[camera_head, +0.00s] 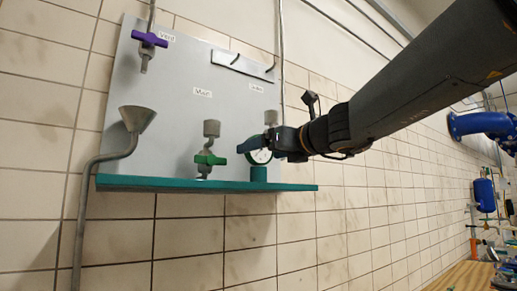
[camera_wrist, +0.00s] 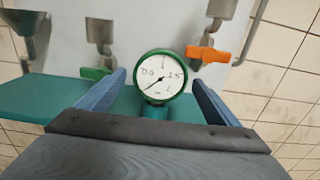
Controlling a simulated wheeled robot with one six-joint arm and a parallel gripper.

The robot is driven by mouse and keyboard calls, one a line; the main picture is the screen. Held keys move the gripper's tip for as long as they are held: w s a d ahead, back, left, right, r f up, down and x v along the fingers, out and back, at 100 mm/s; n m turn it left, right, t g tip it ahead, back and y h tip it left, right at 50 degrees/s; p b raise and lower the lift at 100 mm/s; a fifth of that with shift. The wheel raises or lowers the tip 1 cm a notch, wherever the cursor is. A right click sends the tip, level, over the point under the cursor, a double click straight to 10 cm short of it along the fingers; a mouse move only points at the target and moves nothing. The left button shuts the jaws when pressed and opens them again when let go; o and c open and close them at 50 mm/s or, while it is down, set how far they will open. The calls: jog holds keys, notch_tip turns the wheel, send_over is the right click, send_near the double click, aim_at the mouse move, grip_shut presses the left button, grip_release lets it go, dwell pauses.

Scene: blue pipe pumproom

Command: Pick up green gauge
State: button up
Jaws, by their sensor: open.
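The green gauge (camera_wrist: 160,76) has a round white dial and a green rim. In the wrist view it sits upright on a green base at the shelf, between my two fingers. My gripper (camera_wrist: 160,88) is open, with one blue finger on each side of the gauge and a visible gap on both sides. In the head view the gauge (camera_head: 260,156) is partly hidden behind my gripper (camera_head: 257,147), and its green base shows below on the shelf.
The green shelf (camera_head: 205,185) runs below a grey wall panel (camera_head: 185,110). A green-handled valve (camera_head: 209,160) stands left of the gauge. An orange-handled valve (camera_wrist: 207,54) is close on the right in the wrist view. A funnel (camera_head: 136,119) and a purple valve (camera_head: 149,39) are farther left.

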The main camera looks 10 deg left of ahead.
jog(key=shift+x, duration=1.4)
jog(key=shift+c, duration=0.4)
jog(key=c, duration=1.1)
jog(key=shift+c, duration=0.4)
jog(key=shift+r, duration=0.1)
